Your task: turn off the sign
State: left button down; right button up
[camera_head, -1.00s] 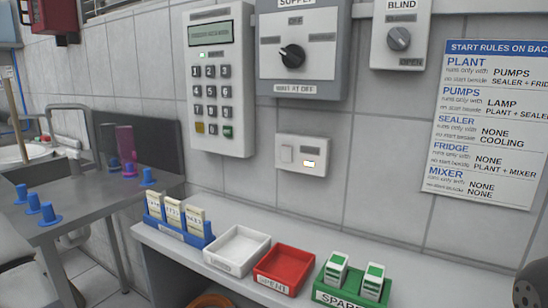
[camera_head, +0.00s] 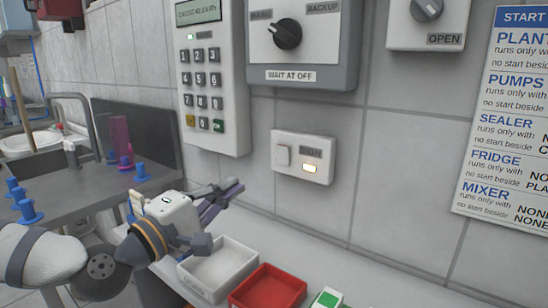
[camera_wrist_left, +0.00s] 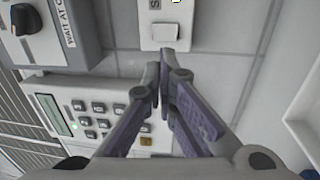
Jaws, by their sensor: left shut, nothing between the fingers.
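The sign switch (camera_head: 302,158) is a small white box on the tiled wall. It has a pale rocker button (camera_head: 283,156) on its left, a grey label reading SIGN, and a lit window (camera_head: 309,168) below the label. My left gripper (camera_head: 238,186) is shut and empty, to the left of and below the box, with its fingers pointing toward the wall. In the left wrist view the closed fingertips (camera_wrist_left: 165,58) appear just below the box's rocker button (camera_wrist_left: 166,32); whether they touch the box cannot be told. My right gripper is out of view.
A keypad panel (camera_head: 209,80) is left of the switch, and a supply selector (camera_head: 318,75) is above it. On the shelf below are a white tray (camera_head: 222,268), a red tray (camera_head: 270,290) and a partly seen green-topped item. A rules sheet (camera_head: 510,150) hangs at right.

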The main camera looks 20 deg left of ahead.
aim_at(280, 152)
pick_arm(q)
jog(key=b+x, duration=0.1)
jog(key=x, duration=1.2)
jog(key=shift+w+d+f, duration=0.1)
jog(key=shift+w, duration=0.4)
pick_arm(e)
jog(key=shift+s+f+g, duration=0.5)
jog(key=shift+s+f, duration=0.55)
pick_arm(q)
jog(key=shift+b, duration=0.3)
